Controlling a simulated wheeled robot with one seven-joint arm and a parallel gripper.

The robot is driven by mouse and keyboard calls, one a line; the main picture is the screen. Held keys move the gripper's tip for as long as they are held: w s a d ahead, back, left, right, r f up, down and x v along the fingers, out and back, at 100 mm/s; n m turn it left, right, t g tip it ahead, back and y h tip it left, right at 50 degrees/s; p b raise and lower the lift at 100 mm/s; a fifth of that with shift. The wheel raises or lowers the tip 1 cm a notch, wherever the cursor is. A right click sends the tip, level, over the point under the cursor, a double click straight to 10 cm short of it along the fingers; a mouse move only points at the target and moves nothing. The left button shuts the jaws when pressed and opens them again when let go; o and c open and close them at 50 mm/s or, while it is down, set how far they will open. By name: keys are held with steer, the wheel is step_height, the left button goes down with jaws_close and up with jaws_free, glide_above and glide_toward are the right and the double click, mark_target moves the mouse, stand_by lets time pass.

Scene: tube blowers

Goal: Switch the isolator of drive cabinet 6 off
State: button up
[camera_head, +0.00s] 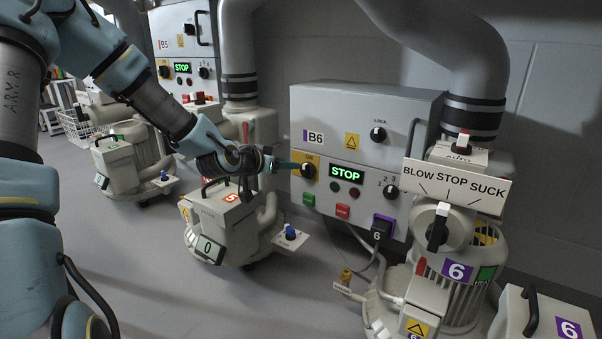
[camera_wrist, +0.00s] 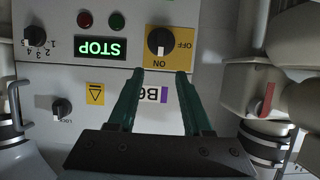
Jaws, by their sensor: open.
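Drive cabinet B6 (camera_head: 365,115) is a light grey box on the wall. Its isolator is a black rotary knob (camera_head: 308,171) on a yellow plate at the left of the cabinet's front. In the wrist view, which is upside down, the isolator knob (camera_wrist: 158,40) has a white mark pointing to ON; OFF is to its right there. My gripper (camera_head: 288,164) is in front of the plate. Its two green fingers (camera_wrist: 160,73) are apart and empty, with tips by the plate's ON edge. Whether they touch the panel I cannot tell.
The cabinet's green STOP display (camera_head: 346,174) and LOCK knob (camera_head: 378,134) are near. Blower 6 (camera_head: 460,240) with its BLOW STOP SUCK sign stands right. Another blower (camera_head: 222,225) stands below my arm. Cabinet B5 (camera_head: 182,45) is further left.

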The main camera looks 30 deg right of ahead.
mark_target(304, 165)
steer(key=b+x, duration=0.3)
steer(key=x, duration=0.4)
steer(key=shift+d+f, duration=0.2)
steer(key=shift+f, duration=0.05)
steer(key=shift+w+d+f+b, duration=0.1)
steer(key=shift+w+d+b, duration=0.3)
steer(key=shift+d+b, duration=0.1)
steer(key=shift+c, duration=0.2)
jaws_close()
